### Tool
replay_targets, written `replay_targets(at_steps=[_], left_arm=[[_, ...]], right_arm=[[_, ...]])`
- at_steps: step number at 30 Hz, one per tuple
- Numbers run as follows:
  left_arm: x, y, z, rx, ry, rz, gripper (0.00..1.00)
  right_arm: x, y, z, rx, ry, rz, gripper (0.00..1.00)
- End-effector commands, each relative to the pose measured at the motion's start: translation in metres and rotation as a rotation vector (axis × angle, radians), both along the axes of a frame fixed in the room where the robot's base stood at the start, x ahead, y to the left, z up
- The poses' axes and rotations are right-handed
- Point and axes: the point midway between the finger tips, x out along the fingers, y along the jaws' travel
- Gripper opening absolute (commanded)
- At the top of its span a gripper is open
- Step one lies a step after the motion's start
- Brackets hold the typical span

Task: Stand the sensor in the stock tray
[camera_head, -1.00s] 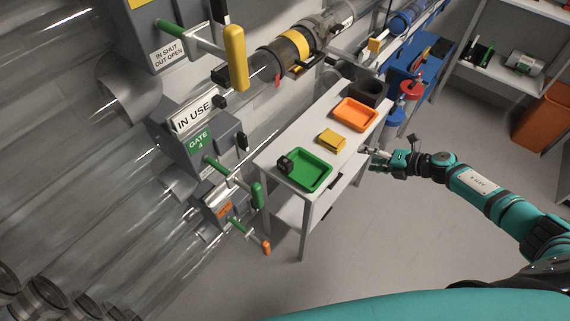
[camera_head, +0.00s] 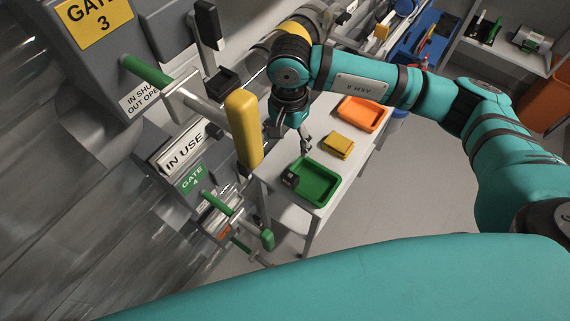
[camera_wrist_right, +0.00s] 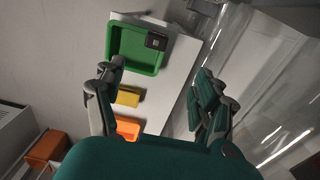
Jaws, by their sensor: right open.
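A small black block-like device (camera_head: 290,179), which I take to be the sensor, is at the left edge of a green tray (camera_head: 318,184) on the white table. In the right wrist view the device (camera_wrist_right: 156,41) overlaps a corner of the green tray (camera_wrist_right: 128,48); I cannot tell whether it rests on the rim or beside it. My right gripper (camera_head: 304,146) is above the table, just behind the green tray and apart from the device. In the wrist view its fingers (camera_wrist_right: 158,82) are spread with nothing between them. My left gripper is out of view. I see no label marking a stock tray.
A yellow folded item (camera_head: 338,145) and an orange tray (camera_head: 362,113) lie farther back on the table. Gate 3's yellow handle (camera_head: 243,128) and gate 4's green handle (camera_head: 219,204) jut out left of the table. The floor to the right is clear.

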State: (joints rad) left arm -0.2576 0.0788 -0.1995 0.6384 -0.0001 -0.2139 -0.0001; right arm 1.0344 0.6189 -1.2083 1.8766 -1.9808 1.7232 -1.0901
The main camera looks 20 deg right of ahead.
Motion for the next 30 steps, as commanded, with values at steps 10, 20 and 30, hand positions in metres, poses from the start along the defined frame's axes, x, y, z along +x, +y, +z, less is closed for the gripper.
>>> replay_targets(at_steps=[10, 20, 30], left_arm=[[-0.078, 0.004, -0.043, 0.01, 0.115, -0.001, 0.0], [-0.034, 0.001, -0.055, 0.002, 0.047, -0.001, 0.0], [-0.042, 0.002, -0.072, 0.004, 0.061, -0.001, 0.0]], right_arm=[[-0.002, 0.0, -0.081, 0.001, 0.008, -0.004, 0.71], [-0.002, 0.0, -0.117, 0.003, 0.005, -0.005, 0.71], [-0.003, 0.001, -0.155, 0.003, 0.009, -0.005, 0.71]])
